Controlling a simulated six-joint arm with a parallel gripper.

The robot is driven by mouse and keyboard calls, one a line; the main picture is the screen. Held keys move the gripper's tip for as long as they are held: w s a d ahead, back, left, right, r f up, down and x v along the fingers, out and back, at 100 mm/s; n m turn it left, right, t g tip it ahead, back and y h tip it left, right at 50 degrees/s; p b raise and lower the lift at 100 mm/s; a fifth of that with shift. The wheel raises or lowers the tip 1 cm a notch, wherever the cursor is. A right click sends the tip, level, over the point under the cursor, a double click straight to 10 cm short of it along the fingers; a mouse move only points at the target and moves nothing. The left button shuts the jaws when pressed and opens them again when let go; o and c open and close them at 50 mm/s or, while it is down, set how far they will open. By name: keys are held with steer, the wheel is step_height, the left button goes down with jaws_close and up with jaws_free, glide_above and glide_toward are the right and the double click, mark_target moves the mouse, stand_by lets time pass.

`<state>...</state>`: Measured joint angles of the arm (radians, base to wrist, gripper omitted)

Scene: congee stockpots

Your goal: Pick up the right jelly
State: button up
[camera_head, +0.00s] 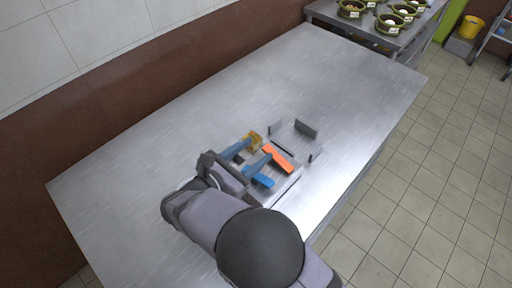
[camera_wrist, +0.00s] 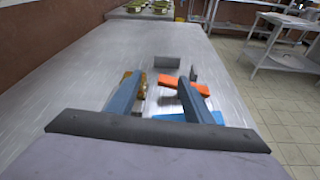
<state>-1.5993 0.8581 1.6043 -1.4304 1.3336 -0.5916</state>
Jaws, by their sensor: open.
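In the wrist view this orange block (camera_wrist: 197,86) is partly behind the right finger. A blue block (camera_head: 263,182) lies nearer my wrist, partly hidden by the right finger in the wrist view (camera_wrist: 209,117). An amber piece (camera_head: 254,137) shows by the left fingertip and also in the wrist view (camera_wrist: 137,82). I cannot tell which of these is the jelly. My gripper (camera_head: 260,149) is open, its blue-grey fingers apart with nothing held; it also shows in the wrist view (camera_wrist: 161,77).
Small grey upright plates (camera_head: 306,128) stand just beyond the blocks. The steel table (camera_head: 330,75) is bare beyond them and to the left. Several green bowls (camera_head: 389,23) stand on another table at the back right.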

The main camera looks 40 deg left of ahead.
mark_target(247, 151)
steer(key=s+a+n, duration=0.1)
steer(key=s+a+f+y, duration=0.1)
steer(key=s, duration=0.1)
steer(key=s+a+n+t+y, duration=0.1)
steer(key=shift+s+a+f+n+b, duration=0.15)
steer(key=shift+s+a+n+b, duration=0.15)
steer(key=shift+b, duration=0.1)
steer(key=shift+w+p, duration=0.3)
steer(key=shift+w, duration=0.5)
steer(key=shift+f+p+x, duration=0.15)
steer(key=shift+p+x, duration=0.4)
steer(key=shift+x, duration=0.95)
steer(key=shift+f+p+x, duration=0.1)
steer(key=shift+p+x, duration=0.4)
steer(key=shift+x, duration=0.95)
steer(key=shift+a, duration=0.1)
steer(key=c, duration=0.8)
